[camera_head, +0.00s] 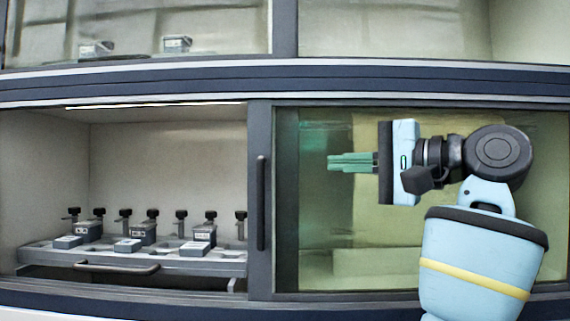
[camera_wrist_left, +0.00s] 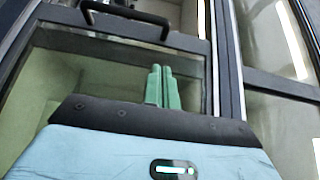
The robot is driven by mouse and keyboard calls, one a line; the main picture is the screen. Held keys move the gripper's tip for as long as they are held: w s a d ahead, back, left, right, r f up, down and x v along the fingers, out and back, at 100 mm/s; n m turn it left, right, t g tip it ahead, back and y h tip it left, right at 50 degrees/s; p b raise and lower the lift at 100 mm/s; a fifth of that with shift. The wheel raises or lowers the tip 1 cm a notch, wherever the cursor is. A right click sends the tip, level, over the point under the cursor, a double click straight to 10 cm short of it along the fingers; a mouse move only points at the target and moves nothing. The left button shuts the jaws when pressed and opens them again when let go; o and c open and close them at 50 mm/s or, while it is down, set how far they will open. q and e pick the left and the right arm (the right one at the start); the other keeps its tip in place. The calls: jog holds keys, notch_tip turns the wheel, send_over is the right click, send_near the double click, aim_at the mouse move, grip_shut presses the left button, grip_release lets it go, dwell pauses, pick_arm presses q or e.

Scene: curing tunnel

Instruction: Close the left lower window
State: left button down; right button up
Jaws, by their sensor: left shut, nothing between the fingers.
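The left lower window (camera_head: 355,235) is a greenish glass pane in a dark frame, and it sits over the right part of the lower opening. Its dark vertical handle (camera_head: 261,203) is on the frame's left upright, and the handle also shows at the top of the left wrist view (camera_wrist_left: 125,14). The left part of the lower opening is uncovered. My left gripper (camera_head: 332,163) is in front of the glass, right of the handle, with its green fingers pointing left. The fingers are together and empty, also in the left wrist view (camera_wrist_left: 161,72). My right gripper is not in view.
Inside the uncovered left part is a grey tray (camera_head: 200,264) with a front handle (camera_head: 118,268) and several black-knobbed clamps and small blocks. A thick dark rail (camera_head: 180,80) runs above. The upper windows hold small boxes (camera_head: 177,44) at left.

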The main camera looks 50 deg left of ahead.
aim_at(296, 163)
pick_arm(q)
jog(key=x, duration=0.6)
jog(key=shift+s+a, duration=0.15)
jog(key=shift+a, duration=0.15)
jog(key=shift+s+a, duration=0.55)
jog(key=shift+s, duration=0.3)
jog(key=shift+s+a+p, duration=0.15)
jog(key=shift+s+p, duration=0.05)
jog(key=shift+s, duration=0.25)
jog(key=shift+s+a+p, duration=0.15)
jog(key=shift+s+a, duration=0.05)
jog(key=shift+s, duration=0.25)
